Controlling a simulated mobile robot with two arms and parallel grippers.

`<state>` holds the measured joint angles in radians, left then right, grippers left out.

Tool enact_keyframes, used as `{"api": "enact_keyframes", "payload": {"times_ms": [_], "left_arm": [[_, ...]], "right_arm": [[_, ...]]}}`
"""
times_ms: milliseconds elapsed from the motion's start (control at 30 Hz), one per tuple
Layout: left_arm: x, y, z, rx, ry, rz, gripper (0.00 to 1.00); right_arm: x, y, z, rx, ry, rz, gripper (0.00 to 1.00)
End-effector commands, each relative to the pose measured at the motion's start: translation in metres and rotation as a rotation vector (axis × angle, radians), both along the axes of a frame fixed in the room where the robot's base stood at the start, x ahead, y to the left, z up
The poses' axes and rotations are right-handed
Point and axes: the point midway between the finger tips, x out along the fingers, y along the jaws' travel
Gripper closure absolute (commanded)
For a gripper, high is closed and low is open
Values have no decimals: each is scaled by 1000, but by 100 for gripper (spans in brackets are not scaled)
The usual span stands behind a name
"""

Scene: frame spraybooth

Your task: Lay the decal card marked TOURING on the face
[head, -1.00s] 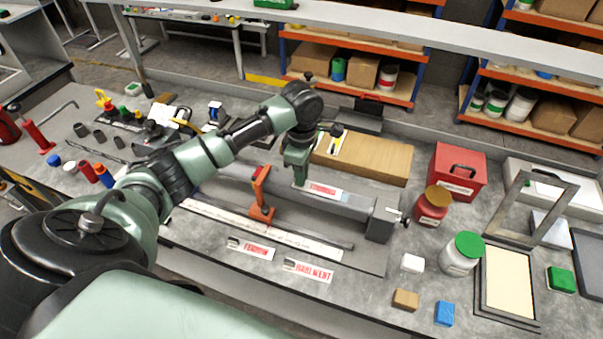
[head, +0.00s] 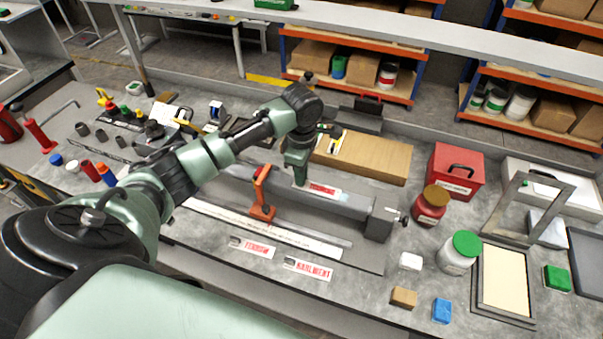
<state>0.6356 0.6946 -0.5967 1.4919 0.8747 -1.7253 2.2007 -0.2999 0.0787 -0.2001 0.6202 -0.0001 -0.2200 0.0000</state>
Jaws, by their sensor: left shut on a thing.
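My left gripper (head: 299,181) points down over the long grey bar (head: 352,204) and is shut on a small white card with red lettering (head: 323,190). The lettering is too small to read surely; it may be the TOURING card. The card is at the bar's upper face; I cannot tell whether it touches it. The gripper hides the card's left end. Two other white cards with red lettering lie in front of the bar, a left one (head: 253,248) and a right one (head: 308,269). My right gripper is not in view.
An orange clamp-like piece (head: 262,196) stands at the bar, left of the gripper. A long white strip (head: 290,237) lies in front. A cardboard box (head: 372,158) is behind the bar. A red jar (head: 431,206) and white jar with green lid (head: 459,252) stand right.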

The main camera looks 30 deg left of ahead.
Motion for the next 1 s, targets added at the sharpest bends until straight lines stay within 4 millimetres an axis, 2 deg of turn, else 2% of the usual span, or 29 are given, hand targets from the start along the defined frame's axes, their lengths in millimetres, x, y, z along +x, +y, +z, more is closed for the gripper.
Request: {"api": "enact_keyframes", "payload": {"times_ms": [167,200,267,500,600,1000], "left_arm": [[0,0,0,0,0,0,100],[0,0,0,0,0,0,83],[0,0,0,0,0,0,66],[0,0,0,0,0,0,66],[0,0,0,0,0,0,44],[0,0,4,-1,-1,0,44]], "right_arm": [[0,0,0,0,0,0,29],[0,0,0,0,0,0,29],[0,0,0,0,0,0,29],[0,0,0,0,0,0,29],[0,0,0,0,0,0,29],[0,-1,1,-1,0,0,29]]}}
